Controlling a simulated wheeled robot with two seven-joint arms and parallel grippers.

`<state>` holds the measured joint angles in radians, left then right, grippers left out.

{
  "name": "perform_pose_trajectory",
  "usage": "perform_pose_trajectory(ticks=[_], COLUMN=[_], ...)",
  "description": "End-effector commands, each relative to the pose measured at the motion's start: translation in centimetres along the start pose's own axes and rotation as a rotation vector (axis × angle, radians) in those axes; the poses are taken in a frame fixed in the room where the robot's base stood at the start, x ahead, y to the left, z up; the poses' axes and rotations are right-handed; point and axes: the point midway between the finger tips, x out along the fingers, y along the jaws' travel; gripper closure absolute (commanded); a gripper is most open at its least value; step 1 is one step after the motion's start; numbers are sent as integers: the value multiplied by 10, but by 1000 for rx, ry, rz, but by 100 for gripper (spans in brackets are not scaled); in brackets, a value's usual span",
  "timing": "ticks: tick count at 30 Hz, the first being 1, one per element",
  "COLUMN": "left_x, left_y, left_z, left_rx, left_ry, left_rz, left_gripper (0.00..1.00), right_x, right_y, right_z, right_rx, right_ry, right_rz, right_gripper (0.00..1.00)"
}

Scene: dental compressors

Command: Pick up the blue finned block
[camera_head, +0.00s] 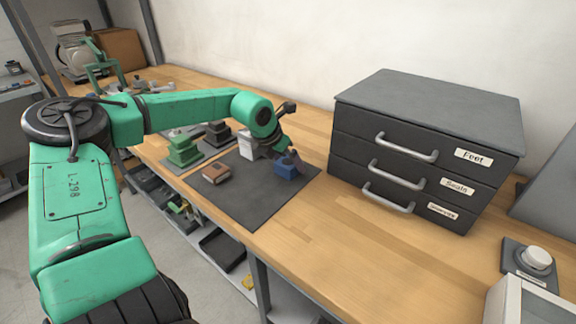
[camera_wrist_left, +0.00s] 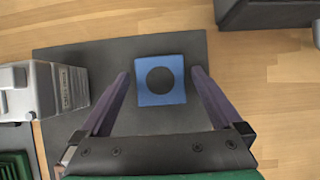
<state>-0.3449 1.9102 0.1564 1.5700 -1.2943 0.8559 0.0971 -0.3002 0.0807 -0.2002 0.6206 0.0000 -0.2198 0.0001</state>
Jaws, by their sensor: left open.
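The blue finned block (camera_head: 287,168) sits on the dark mat (camera_head: 245,208) near its right side, in front of the drawer cabinet. In the left wrist view the block (camera_wrist_left: 160,99) shows from above as a blue square with a dark round hole. My left gripper (camera_head: 290,158) is open over the block. In the left wrist view its two fingers (camera_wrist_left: 159,72) stand on either side of the block, with visible gaps. The fins are not clearly visible, and the fingertips' height is hard to tell. My right gripper is out of view.
A grey-white block (camera_head: 247,146) stands left of the blue one. A brown block (camera_head: 216,174) lies on the mat. Green blocks (camera_head: 184,152) stand farther left. A dark three-drawer cabinet (camera_head: 425,150) is close on the right.

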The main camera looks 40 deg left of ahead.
Motion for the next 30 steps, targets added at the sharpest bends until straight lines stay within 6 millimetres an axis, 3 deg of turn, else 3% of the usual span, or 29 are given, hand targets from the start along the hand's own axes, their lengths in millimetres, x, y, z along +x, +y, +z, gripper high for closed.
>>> perform_pose_trajectory(ticks=[3,9,10,17,26,30], left_x=[10,11,11,11,8,-7], left_y=[0,0,0,0,0,0], left_z=[0,0,0,0,2,11], left_rx=[2,1,1,1,1,1], left_ry=[1,-2,-2,-1,-3,-6], left_rz=[1,0,0,0,0,1], left_gripper=[0,0,4,92,93,93], right_x=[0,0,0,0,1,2], right_y=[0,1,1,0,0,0], right_z=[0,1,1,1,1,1], right_rx=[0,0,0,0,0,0], right_ry=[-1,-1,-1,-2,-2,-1], right_rz=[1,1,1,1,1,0], right_gripper=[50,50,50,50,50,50])
